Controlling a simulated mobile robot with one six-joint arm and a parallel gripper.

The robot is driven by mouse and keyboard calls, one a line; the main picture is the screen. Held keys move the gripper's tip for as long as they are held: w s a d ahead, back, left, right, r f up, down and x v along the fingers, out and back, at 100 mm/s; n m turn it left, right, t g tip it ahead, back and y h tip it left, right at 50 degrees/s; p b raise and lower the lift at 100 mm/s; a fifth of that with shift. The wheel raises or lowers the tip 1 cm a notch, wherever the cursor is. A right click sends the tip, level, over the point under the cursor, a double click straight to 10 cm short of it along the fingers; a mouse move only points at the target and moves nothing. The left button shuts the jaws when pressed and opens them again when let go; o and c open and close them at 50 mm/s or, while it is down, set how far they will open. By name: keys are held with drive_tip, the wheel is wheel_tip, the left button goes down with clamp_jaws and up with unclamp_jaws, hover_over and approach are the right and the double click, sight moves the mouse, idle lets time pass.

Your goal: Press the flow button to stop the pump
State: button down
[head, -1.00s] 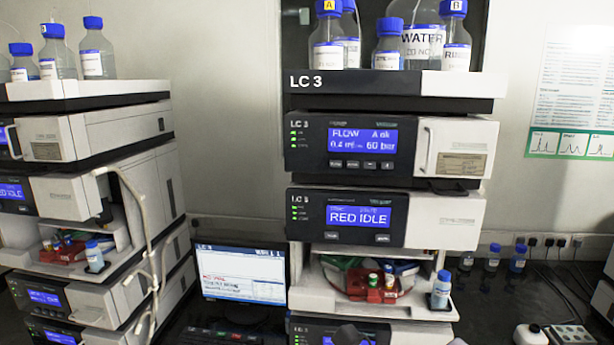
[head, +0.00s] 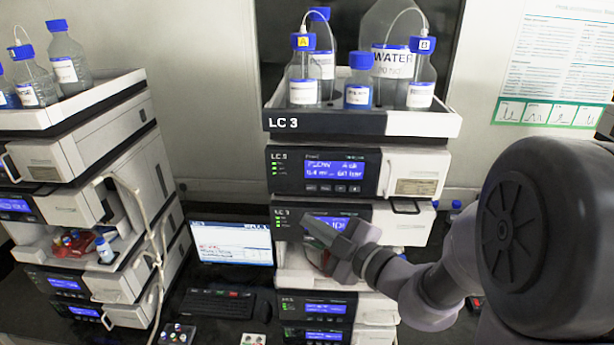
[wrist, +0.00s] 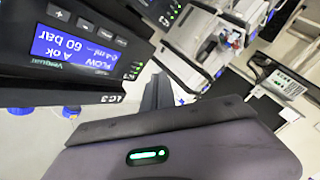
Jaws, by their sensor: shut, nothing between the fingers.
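The LC 3 pump module (head: 322,171) has a blue display (head: 333,168) reading FLOW, A ok, 0.4 ml and about 60 bar. A row of small dark buttons (head: 332,188) lies under the display; their labels are too small to read. In the wrist view the pump display (wrist: 75,50) appears upside down, with the button row (wrist: 92,28) above it in the picture. My gripper (head: 312,224) is shut and empty, in front of the module below the pump and partly hiding its display. Its shut fingers show beside the pump panel in the wrist view (wrist: 158,88), apart from the buttons.
Bottles stand in the white tray (head: 420,124) on top of the stack. A second stack (head: 60,160) with hanging tubing (head: 150,225) is at left. A monitor (head: 232,243) and keyboard (head: 218,303) stand between.

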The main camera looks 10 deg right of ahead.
drive_tip(key=shift+w, duration=0.1)
approach(298, 188)
drive_tip(key=shift+a+p+x, duration=0.25)
drive_tip(key=shift+p+x, duration=0.15)
drive_tip(key=shift+x, duration=1.3)
drive_tip(key=shift+r, duration=0.1)
idle(0.8)
drive_tip(key=shift+w+d+p, duration=0.15)
drive_tip(key=shift+w+p, duration=0.15)
drive_tip(key=shift+p, duration=0.25)
